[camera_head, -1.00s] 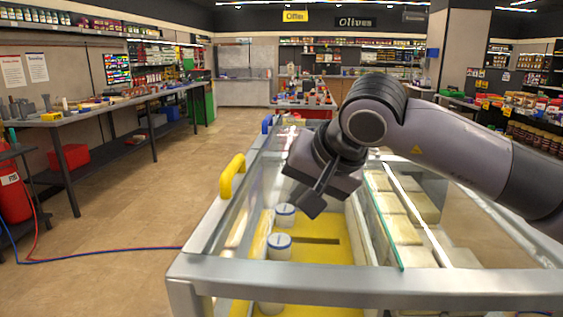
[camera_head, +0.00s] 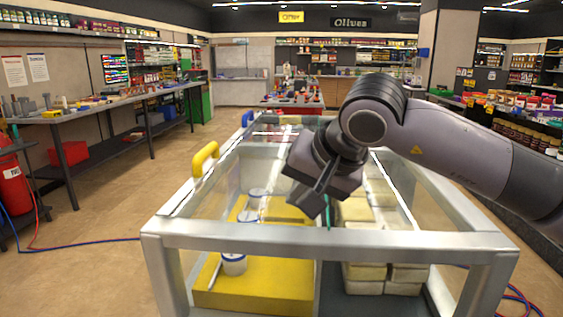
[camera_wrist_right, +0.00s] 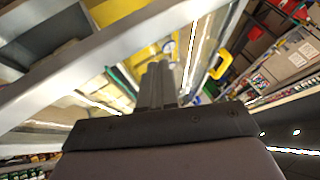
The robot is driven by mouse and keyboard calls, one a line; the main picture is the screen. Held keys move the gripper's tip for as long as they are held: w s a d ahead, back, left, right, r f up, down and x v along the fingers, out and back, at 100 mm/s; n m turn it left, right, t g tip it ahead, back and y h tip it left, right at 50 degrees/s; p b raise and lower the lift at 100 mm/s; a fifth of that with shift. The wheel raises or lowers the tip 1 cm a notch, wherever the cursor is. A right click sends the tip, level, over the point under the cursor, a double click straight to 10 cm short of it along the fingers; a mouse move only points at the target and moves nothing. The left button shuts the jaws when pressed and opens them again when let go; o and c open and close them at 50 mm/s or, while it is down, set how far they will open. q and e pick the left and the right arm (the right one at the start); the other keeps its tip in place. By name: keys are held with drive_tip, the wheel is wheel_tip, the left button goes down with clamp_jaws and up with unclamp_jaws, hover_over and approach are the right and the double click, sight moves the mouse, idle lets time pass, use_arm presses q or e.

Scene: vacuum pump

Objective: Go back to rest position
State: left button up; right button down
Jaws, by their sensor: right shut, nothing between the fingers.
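My right gripper (camera_head: 316,200) hangs in front of and above the glass-sided case (camera_head: 330,238) in the head view, its fingers pointing down and to the left. It is shut and empty; its closed fingers also show in the right wrist view (camera_wrist_right: 158,85). My right arm comes in from the right. Inside the case, several white-and-blue round containers (camera_head: 234,264) stand on a yellow block (camera_head: 275,285). My left gripper is not in view.
Stacked pale blocks (camera_head: 366,272) fill the right half of the case. A yellow handle (camera_head: 205,158) sits on its left side. A long workbench (camera_head: 110,104) lines the left wall. A red extinguisher (camera_head: 12,187) and hoses stand at far left.

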drive_tip(key=s+a+f+m+g+y+p, duration=0.1)
drive_tip(key=s+a+f+m+g+y, duration=0.4)
drive_tip(key=s+a+m+g+y, duration=0.45)
drive_tip(key=w+d+f+n+t+p, duration=0.1)
drive_tip(key=d+f+n+t, duration=0.3)
drive_tip(key=n+t, duration=0.5)
drive_tip(key=w+d+f+n+t+h, duration=0.1)
drive_tip(key=d+f+n+t, duration=0.3)
drive_tip(key=n, duration=0.9)
drive_tip(key=w+d+f+n+t+p, duration=0.1)
drive_tip(key=d+f+n+t, duration=0.2)
drive_tip(key=d+n+t, duration=0.55)
drive_tip(key=s+d+f+m+g+h, duration=0.4)
drive_tip(key=s+f+m, duration=0.4)
drive_tip(key=f, duration=0.4)
drive_tip(key=s+d+f+m+g+h+p, duration=0.1)
drive_tip(key=s+d+f+m+g+h, duration=0.3)
drive_tip(key=f, duration=0.9)
drive_tip(key=s+d+m+h, duration=0.2)
drive_tip(key=s+m, duration=0.2)
drive_tip(key=s, duration=0.1)
drive_tip(key=shift+d+m+h, duration=0.3)
drive_tip(key=shift+m+h, duration=0.05)
drive_tip(key=shift+m, duration=0.05)
